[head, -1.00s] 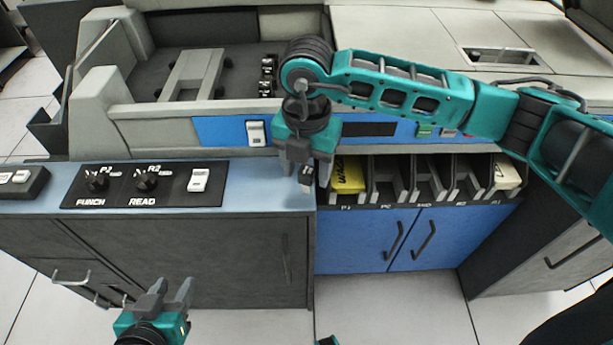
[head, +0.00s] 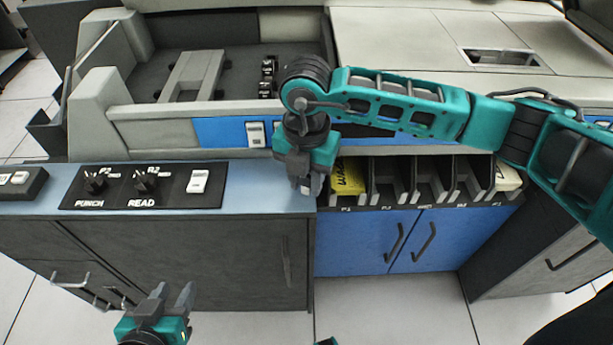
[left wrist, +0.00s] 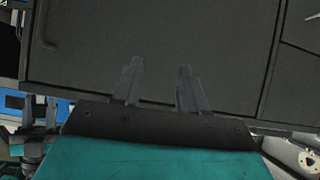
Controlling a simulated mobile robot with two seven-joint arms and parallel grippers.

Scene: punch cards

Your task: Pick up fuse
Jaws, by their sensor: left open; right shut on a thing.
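My right gripper (head: 305,187) is over the right end of the blue-grey counter top (head: 262,200), just left of the card bins. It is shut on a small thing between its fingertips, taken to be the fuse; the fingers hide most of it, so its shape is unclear. I cannot tell whether it touches the counter. My left gripper (head: 172,297) is open and empty in front of the dark cabinet, low in the head view. Its two spread fingers also show in the left wrist view (left wrist: 159,88), with nothing between them.
A black panel with PUNCH and READ knobs (head: 145,185) and a white switch (head: 198,181) sits left on the counter. A row of bins (head: 428,188) holds a yellow card stack (head: 347,176) at its left end. The grey machine (head: 160,130) rises behind.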

